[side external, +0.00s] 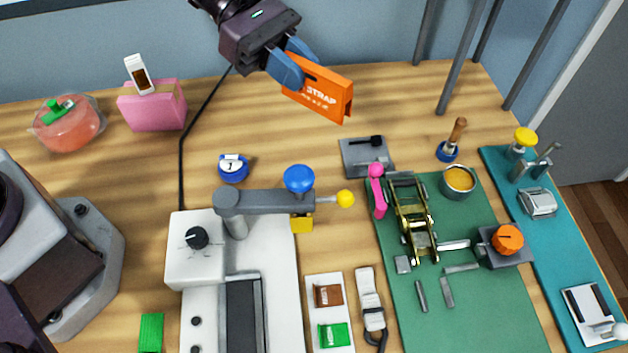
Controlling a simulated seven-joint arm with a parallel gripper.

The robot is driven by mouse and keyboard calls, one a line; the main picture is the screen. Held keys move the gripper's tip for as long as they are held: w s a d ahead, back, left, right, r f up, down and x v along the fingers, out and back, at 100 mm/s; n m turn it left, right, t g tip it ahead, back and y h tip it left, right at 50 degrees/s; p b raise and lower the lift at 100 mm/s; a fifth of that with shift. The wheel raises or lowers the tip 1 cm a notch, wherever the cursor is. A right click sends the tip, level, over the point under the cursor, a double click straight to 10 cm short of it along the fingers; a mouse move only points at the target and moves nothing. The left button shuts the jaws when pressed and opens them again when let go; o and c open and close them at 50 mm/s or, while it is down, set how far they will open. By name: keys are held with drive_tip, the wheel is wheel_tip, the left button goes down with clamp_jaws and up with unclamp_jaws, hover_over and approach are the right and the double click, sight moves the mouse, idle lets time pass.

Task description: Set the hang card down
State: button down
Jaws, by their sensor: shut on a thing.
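The hang card (318,92) is orange, with the word STRAP in white on its face. It is tilted and held in the air above the back of the wooden table (385,100). My gripper (288,66) has blue fingers and is shut on the card's upper left end. The fingers hide that end of the card. The card appears apart from the table and from the things around it.
A grey plate with a black lever (367,153) lies below the card. Grey posts (460,58) rise at the back right. Bare wood surrounds the card's area.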

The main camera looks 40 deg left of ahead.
wheel_tip(320, 180, down, 19)
drive_tip(key=shift+f, duration=0.1)
idle(0.4)
drive_tip(key=c, duration=1)
unclamp_jaws()
drive_tip(key=shift+c, duration=0.2)
